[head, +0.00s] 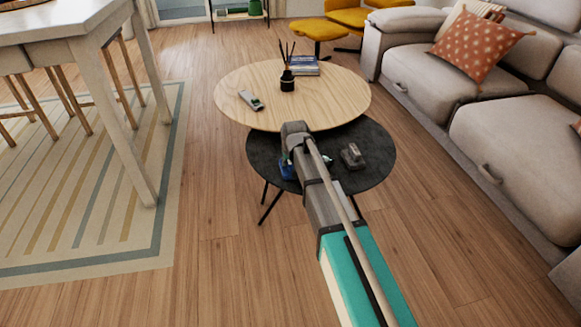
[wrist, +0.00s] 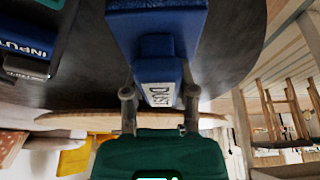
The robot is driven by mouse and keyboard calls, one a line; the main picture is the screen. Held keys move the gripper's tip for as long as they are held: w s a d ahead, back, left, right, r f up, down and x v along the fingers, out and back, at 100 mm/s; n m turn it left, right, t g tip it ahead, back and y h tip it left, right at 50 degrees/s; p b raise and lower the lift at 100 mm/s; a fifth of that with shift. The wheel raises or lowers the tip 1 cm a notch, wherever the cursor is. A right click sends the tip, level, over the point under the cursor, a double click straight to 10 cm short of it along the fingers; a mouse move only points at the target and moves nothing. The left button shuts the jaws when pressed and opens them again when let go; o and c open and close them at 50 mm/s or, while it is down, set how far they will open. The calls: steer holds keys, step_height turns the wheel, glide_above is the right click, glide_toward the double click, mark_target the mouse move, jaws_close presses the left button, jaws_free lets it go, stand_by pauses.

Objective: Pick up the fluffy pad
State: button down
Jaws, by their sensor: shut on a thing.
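The fluffy pad appears to be the blue piece (wrist: 157,18) in the wrist view, with a darker textured part and a white label reading "DUST". My gripper (wrist: 159,93) has one finger on each side of its narrow labelled end and is shut on it. In the head view the blue piece (head: 287,168) shows only in part, behind my gripper (head: 296,143), over the round black low table (head: 318,183). I cannot tell whether it touches the tabletop.
A grey object (head: 353,156) lies on the black table to the right. The higher wooden table (head: 330,95) overlaps it behind, bearing a remote-like item (head: 251,100), a dark reed holder (head: 287,82) and books (head: 304,66).

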stand_by(0.4)
step_height(320, 180, up, 3)
steer(key=p, duration=0.3)
steer(key=shift+f, duration=0.1)
steer(key=s+d+r+p, duration=0.8)
steer(key=s+r+p, duration=0.2)
steer(key=s, duration=0.1)
steer(key=shift+d, duration=0.4)
steer(key=shift+w, duration=0.1)
steer(key=c, duration=1)
jaws_free()
steer(key=shift+c, duration=0.2)
jaws_close()
